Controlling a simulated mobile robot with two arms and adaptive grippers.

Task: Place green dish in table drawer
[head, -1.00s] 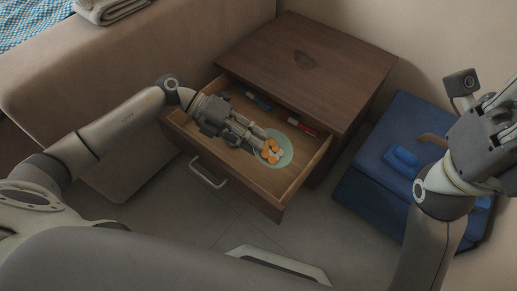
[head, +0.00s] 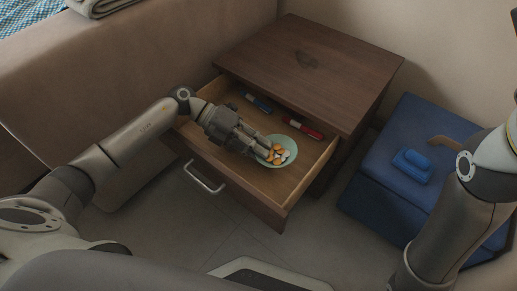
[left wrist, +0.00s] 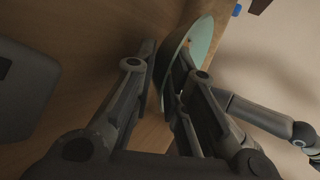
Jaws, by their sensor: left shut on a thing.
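The green dish (head: 290,143) is a shallow pale-green bowl with orange and white pieces in it. It is inside the open table drawer (head: 265,190), toward the right end. My left gripper (head: 264,147) reaches into the drawer from the left and is shut on the dish's near-left rim. In the left wrist view the dish (left wrist: 201,42) shows tilted edge-on, its rim between the fingers (left wrist: 163,80). I cannot tell whether the dish touches the drawer floor. My right arm shows at the right edge, with its gripper out of frame.
A blue marker (head: 257,103) and a red marker (head: 303,129) lie at the drawer's back. The wooden tabletop (head: 320,65) overhangs behind. A blue box (head: 400,190) with a blue object (head: 412,165) on it stands right. A beige couch (head: 110,85) is left.

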